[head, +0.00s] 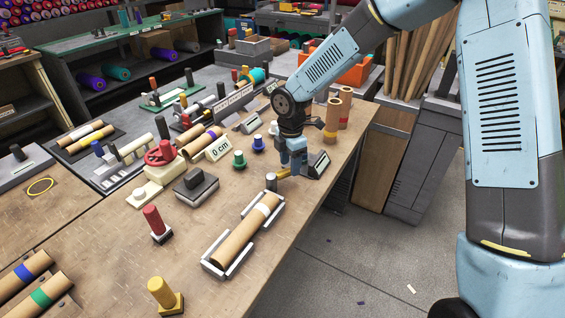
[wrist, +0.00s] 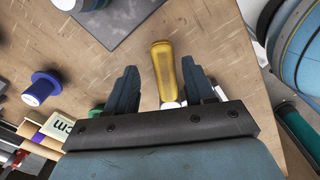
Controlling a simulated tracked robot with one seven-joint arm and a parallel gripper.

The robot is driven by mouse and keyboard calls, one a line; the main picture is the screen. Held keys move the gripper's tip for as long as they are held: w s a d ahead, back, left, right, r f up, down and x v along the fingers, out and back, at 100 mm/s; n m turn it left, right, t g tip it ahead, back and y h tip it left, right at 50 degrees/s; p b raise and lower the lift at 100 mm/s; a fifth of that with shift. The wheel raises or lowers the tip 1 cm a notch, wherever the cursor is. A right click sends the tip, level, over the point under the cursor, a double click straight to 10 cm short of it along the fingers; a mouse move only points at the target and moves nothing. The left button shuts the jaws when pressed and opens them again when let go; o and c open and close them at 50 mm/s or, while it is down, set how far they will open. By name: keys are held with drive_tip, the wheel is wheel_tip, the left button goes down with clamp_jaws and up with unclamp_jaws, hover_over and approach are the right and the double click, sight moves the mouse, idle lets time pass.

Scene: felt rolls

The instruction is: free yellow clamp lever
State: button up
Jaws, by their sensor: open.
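The yellow clamp lever (wrist: 163,70) lies between the two open fingers of my gripper (wrist: 163,88) in the wrist view. It is long and rounded, and its near end meets a pale metal part beside the fingers. Neither finger clearly touches it. In the head view, a small yellow piece of the lever (head: 283,174) shows just below my gripper (head: 291,170), which is low over the bench. The rest of the lever and its mount are mostly hidden by the fingers.
A cardboard roll with a white band (head: 262,213) lies in a metal cradle in front of my gripper. A blue knob (head: 258,143), a green knob (head: 239,159) and a dark display stand (head: 318,164) are close by. A yellow post (head: 164,294) stands in the foreground.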

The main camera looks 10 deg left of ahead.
wheel_tip(320, 180, up, 13)
idle(0.4)
drive_tip(key=shift+f, duration=0.1)
drive_tip(key=s+d+r+m+t, duration=0.1)
drive_tip(key=s+d+r+m, duration=0.1)
drive_tip(key=d+r+m, duration=0.45)
drive_tip(key=s+d+r+m+t+h, duration=0.1)
drive_tip(key=s+d+r+m, duration=0.15)
drive_tip(key=d, duration=0.65)
drive_tip(key=s+d+r+m+t, duration=0.1)
drive_tip(key=s+d+r+m, duration=0.1)
drive_tip(key=d+r+m, duration=0.4)
drive_tip(key=s+d+r+m+t+y, duration=0.1)
drive_tip(key=s+d+m+t, duration=0.1)
drive_tip(key=s+d+m, duration=0.9)
drive_tip(key=s+d, duration=0.4)
drive_tip(key=d, duration=0.1)
drive_tip(key=shift+s+r+m+t, duration=0.15)
drive_tip(key=shift+m+t, duration=0.15)
drive_tip(key=shift+m, duration=0.1)
